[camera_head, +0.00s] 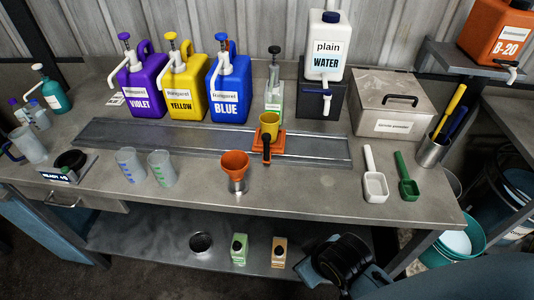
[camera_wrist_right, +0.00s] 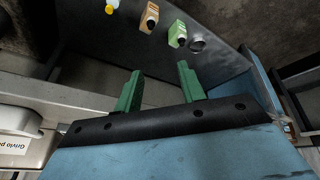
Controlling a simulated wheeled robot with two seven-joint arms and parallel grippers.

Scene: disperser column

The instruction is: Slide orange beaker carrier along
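The orange beaker carrier (camera_head: 266,138) sits on a long metal rail (camera_head: 180,138), right of the rail's middle. A yellow beaker (camera_head: 271,122) stands on the carrier, and a black handle (camera_head: 266,152) juts from its front. My right arm shows at the bottom of the head view, below the table's front edge and well apart from the carrier; its fingertips are hidden there. In the right wrist view my right gripper (camera_wrist_right: 159,73) has two green fingers spread apart with nothing between them. My left gripper is in neither view.
Purple (camera_head: 142,84), yellow (camera_head: 187,82) and blue (camera_head: 228,90) pump jugs stand behind the rail. An orange funnel (camera_head: 235,163) on a metal cup stands in front, left of the carrier. White (camera_head: 375,185) and green (camera_head: 408,187) scoops lie right. The table between funnel and scoops is clear.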

